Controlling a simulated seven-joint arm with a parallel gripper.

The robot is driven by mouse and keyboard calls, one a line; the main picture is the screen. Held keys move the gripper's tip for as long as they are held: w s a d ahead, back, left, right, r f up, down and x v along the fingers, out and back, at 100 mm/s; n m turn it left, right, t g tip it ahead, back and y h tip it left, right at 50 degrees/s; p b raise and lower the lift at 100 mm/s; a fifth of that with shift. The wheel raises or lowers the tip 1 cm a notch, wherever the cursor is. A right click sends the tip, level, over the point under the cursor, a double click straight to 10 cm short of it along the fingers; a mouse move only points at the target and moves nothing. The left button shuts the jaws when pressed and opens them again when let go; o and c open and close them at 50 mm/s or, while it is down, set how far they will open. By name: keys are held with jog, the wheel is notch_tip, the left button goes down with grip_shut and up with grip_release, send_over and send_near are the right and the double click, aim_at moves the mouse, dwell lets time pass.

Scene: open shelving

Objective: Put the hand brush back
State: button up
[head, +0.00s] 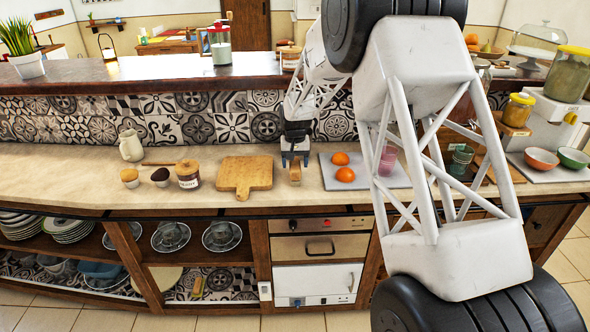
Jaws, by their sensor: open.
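My gripper (295,159) points down over the middle of the counter, with its jaws open. A small brown wooden object (295,174), which looks like the hand brush, is on the counter directly below the jaws. It is small in the view, and I cannot tell whether the fingers touch it or stand around it. Its upper end is partly hidden by my gripper.
A cutting board (244,175) lies just left of my gripper. A grey tray (332,184) with oranges (345,174) is just right.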

aim_at(295, 163)
notch_tip(295, 163, up, 8)
jog(key=shift+f, duration=0.1)
dwell(0.5)
dwell(0.5)
jog(key=shift+s+d+r, duration=0.1)
jog(key=shift+s+r, duration=0.1)
jog(key=shift+r, duration=0.1)
jog(key=s+d+r, duration=0.3)
jog(key=s+r, duration=0.2)
jog(key=s, duration=0.4)
jog(key=s+d+r+t, duration=0.1)
jog(key=s+d+r, duration=0.3)
jog(key=s, duration=0.5)
jog(key=s+d+r, duration=0.2)
jog(key=s+r, duration=0.4)
jog(key=s, duration=0.3)
jog(key=s+d+f, duration=0.1)
jog(key=s+d, duration=0.1)
jog(key=s, duration=1.3)
jog(key=s+d+f+t, duration=0.1)
jog(key=s+d+f, duration=0.1)
jog(key=s, duration=1.3)
jog(key=shift+d+f+t, duration=0.15)
jog(key=shift+d+t, duration=0.15)
jog(key=shift+d, duration=0.2)
